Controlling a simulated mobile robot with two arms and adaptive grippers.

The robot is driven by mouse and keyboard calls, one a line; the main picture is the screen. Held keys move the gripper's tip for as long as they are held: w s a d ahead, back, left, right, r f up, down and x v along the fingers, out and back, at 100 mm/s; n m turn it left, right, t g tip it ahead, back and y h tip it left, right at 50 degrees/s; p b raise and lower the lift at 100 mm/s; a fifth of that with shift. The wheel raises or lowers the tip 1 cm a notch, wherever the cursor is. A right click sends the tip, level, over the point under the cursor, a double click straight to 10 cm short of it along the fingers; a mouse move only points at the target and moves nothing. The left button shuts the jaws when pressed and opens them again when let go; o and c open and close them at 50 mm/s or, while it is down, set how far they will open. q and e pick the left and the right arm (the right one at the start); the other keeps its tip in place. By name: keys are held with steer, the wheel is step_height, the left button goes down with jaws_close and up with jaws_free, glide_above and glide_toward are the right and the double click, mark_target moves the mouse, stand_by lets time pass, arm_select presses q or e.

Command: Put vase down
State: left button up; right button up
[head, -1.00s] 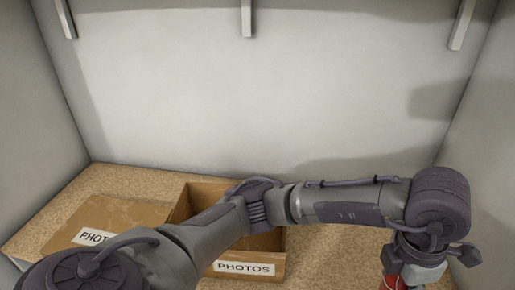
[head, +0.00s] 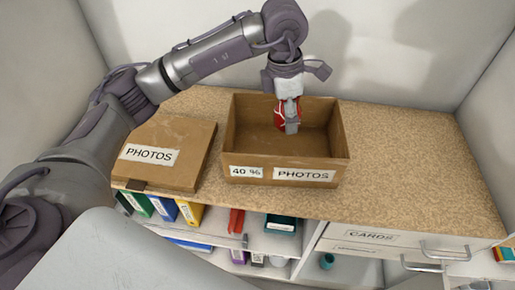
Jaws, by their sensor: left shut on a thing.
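My left gripper (head: 290,124) points down over the open cardboard box (head: 262,172) labelled PHOTOS. It is shut on a small red object with white marks, which looks like the vase (head: 279,117). The grey fingers hide much of the vase. The vase shows against the inside of the box; I cannot tell whether it touches the bottom. My right gripper is not in view.
A closed box lid (head: 178,150) labelled PHOTOS lies left of the open box on the speckled countertop (head: 415,170). The countertop on the right is clear. Below are shelves with coloured binders (head: 188,211) and a CARDS drawer (head: 372,236).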

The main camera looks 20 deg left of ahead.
arm_select(q)
steer(key=p, duration=0.2)
glide_above(283, 153)
steer(key=f, duration=0.6)
steer(key=shift+a+f, duration=0.2)
steer(key=shift+f, duration=0.1)
step_height(283, 153, down, 4)
steer(key=shift+s+r, duration=0.1)
steer(key=shift+r, duration=0.15)
steer(key=shift+f, duration=0.1)
steer(key=o, duration=0.8)
steer(key=shift+f, duration=0.1)
steer(key=o, duration=0.5)
